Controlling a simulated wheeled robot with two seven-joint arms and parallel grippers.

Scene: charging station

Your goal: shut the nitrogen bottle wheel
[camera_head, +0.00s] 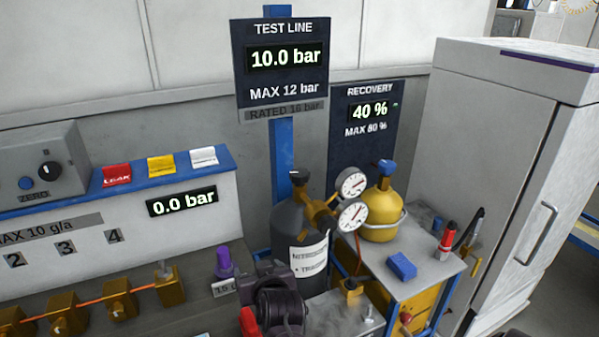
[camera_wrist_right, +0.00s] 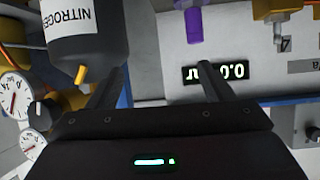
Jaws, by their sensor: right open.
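The nitrogen bottle (camera_head: 287,226) is a dark grey cylinder with a white label, upright beside the blue post in the head view. Its small dark wheel (camera_head: 296,175) sits on top, above the brass regulator with two round gauges. In the right wrist view, which is upside down, the bottle (camera_wrist_right: 88,42) is at upper left. My right gripper (camera_wrist_right: 161,70) is open there with nothing between its fingers. The left finger is near the bottle in the picture; contact cannot be told. The wheel is not clearly visible in that view. My left gripper is in neither view.
A yellow recovery bottle (camera_head: 381,213) stands right of the nitrogen bottle, with a blue block (camera_head: 402,265) on the bench. A purple knob (camera_head: 224,262) and brass valves stand at left. The test line panel (camera_head: 284,97) reads 10.0 bar. A grey cabinet (camera_head: 490,150) bounds the right.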

